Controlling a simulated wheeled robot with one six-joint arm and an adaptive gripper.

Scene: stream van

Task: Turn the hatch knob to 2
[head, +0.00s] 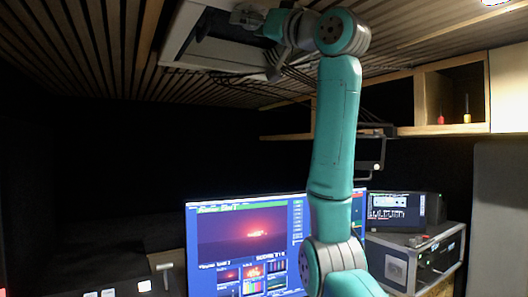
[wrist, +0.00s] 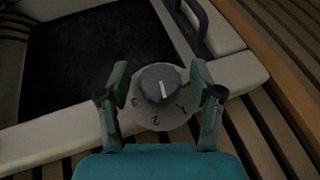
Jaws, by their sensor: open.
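The hatch knob (wrist: 160,82) is a dark grey round knob on a pale dial plate (wrist: 172,120) at the hatch frame (wrist: 60,130). Its white pointer line faces downward and slightly right, seemingly between the marks 2 and 1. A 3 shows on the left of the dial. My gripper (wrist: 159,76) is open, with one finger on each side of the knob and visible gaps to it. In the head view my gripper (head: 250,16) is up at the ceiling hatch (head: 178,40); the knob cannot be made out there.
A dark handle (wrist: 192,22) stands on the frame beyond the knob. Wooden ceiling slats (head: 60,45) surround the hatch. Cables (head: 290,72) run along the ceiling. A large monitor (head: 245,235), a shelf (head: 440,128) and a grey case (head: 405,262) are lower down.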

